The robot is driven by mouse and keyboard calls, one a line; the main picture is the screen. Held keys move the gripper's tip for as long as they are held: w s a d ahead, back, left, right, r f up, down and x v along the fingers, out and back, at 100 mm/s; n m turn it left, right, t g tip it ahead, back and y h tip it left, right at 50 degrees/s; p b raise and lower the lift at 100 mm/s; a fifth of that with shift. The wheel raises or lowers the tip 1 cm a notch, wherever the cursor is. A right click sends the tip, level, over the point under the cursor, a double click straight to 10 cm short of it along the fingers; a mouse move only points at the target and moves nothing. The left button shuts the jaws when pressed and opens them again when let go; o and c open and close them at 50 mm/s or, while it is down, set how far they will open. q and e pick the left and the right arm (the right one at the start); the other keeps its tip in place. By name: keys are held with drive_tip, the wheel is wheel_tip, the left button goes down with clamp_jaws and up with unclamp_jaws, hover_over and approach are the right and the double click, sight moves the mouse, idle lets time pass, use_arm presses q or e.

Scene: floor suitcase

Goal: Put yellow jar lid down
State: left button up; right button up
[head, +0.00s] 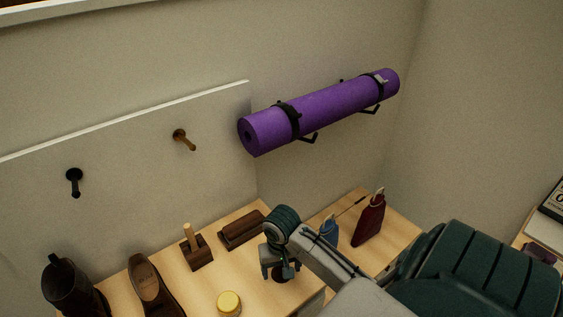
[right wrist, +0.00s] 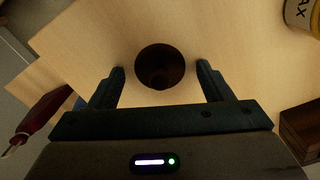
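A small jar with a yellow top (head: 229,300) stands on the wooden surface at the bottom of the head view. Part of a yellow jar with dark letters (right wrist: 302,14) shows in the top right corner of the right wrist view. My right gripper (head: 281,268) is over the surface, to the right of the jar. In the right wrist view its fingers (right wrist: 160,72) are open and apart. A dark round object (right wrist: 161,60) shows between and just beyond the fingertips; I cannot tell its height or whether they touch it. My left gripper is not in view.
Boots (head: 72,287), a brown shoe (head: 151,282), a dark block with a peg (head: 197,253) and a brown brush-like block (head: 241,230) stand left of my arm. Blue (head: 329,232) and dark red (head: 369,220) items are behind it. A purple roll (head: 320,111) hangs on the wall.

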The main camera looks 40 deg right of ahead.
idle(0.3)
drive_tip(key=shift+r, duration=0.3)
wheel_tip(320, 180, up, 2)
wheel_tip(320, 180, up, 10)
drive_tip(key=p, duration=0.8)
drive_tip(key=shift+f+p, duration=0.15)
drive_tip(key=shift+p, duration=0.25)
